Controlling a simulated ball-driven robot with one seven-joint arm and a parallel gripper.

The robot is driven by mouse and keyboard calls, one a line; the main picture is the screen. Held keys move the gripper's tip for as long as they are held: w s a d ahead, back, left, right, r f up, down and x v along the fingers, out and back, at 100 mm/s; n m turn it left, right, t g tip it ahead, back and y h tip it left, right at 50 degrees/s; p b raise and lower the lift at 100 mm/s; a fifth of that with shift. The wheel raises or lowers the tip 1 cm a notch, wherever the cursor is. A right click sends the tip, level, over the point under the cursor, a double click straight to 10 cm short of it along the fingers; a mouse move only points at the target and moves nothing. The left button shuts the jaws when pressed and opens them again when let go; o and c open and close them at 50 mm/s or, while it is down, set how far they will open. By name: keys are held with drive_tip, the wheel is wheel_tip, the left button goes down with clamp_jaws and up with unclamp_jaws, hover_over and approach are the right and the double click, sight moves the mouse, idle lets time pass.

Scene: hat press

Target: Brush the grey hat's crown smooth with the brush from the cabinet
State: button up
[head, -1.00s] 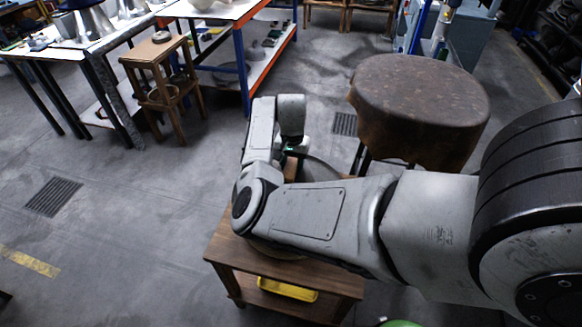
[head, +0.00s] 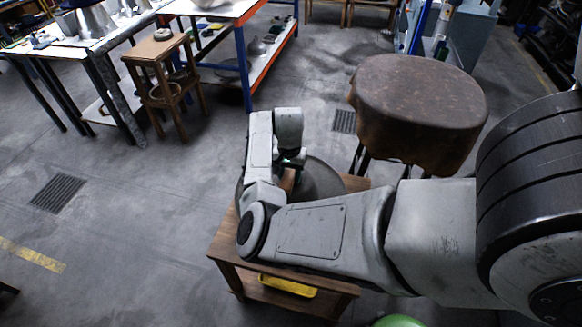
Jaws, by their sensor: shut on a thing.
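The grey hat (head: 322,181) sits on a small wooden table (head: 228,247) in front of me. Its right part shows as a dark grey dome; my arm hides much of the rest. My gripper (head: 291,168) points down at the hat's upper left part, and its fingers are mostly hidden. It is shut on the brush (head: 288,180), of which only a small brown piece shows below the fingers. I cannot tell whether the brush touches the crown.
A yellow tray (head: 287,286) lies on the table's lower shelf. A large brown leather-topped stand (head: 420,100) is close behind on the right. A wooden stool (head: 163,80) and workbenches stand at the back left. The floor on the left is open.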

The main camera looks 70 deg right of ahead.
drive_tip(key=shift+a+f, duration=0.1)
drive_tip(key=shift+a, duration=0.25)
drive_tip(key=shift+w+d+b, duration=0.1)
drive_tip(key=shift+d+b, duration=0.95)
drive_tip(key=shift+d, duration=1.2)
drive_tip(key=shift+a, duration=0.1)
drive_tip(key=shift+a+p, duration=0.45)
drive_tip(key=shift+p, duration=0.05)
drive_tip(key=shift+a+p, duration=0.4)
drive_tip(key=shift+a, duration=0.15)
